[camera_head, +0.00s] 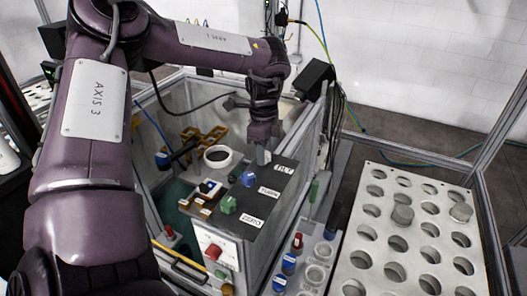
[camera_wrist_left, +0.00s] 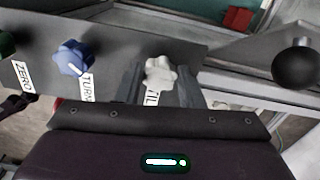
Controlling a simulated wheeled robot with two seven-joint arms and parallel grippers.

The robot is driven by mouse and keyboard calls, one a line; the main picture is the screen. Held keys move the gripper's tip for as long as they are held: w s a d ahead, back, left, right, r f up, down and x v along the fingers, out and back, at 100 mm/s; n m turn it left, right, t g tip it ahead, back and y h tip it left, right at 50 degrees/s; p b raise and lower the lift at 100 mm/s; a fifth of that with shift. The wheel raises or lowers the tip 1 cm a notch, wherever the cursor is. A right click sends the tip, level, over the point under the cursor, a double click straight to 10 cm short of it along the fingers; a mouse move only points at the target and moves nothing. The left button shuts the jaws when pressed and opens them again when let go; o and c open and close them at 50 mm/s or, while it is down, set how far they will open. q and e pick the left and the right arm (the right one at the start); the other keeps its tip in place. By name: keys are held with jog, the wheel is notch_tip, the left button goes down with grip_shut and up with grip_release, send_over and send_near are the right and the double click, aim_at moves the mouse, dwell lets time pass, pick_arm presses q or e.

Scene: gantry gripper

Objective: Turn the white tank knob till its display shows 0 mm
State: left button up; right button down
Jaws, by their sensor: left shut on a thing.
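The white knob (camera_wrist_left: 159,72) stands on a dark panel (camera_wrist_left: 120,42), beside a label that is partly hidden and seems to read TILT. My left gripper (camera_wrist_left: 160,84) is shut on the white knob, with one finger on each side of it in the left wrist view. In the head view my left gripper (camera_head: 263,156) reaches down to the panel's far end, and the knob is mostly hidden there. I cannot make out a display reading in either view. My right gripper is not in view.
A blue knob (camera_wrist_left: 74,57) labelled TURN and a green knob (camera_head: 228,204) labelled ZERO share the panel. A black ball handle (camera_wrist_left: 297,63) stands close by on the right. A holed plate (camera_head: 382,232) lies at right.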

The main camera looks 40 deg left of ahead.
pick_arm(q)
jog(key=shift+f+m+b, duration=0.1)
jog(key=shift+m+b, duration=0.3)
jog(key=shift+m, duration=0.3)
jog(key=shift+m+b, duration=0.45)
jog(key=shift+m, duration=1.65)
jog(key=shift+w+m+b, duration=0.1)
jog(key=shift+m+b, duration=0.25)
jog(key=shift+m, duration=0.25)
jog(key=o, duration=1)
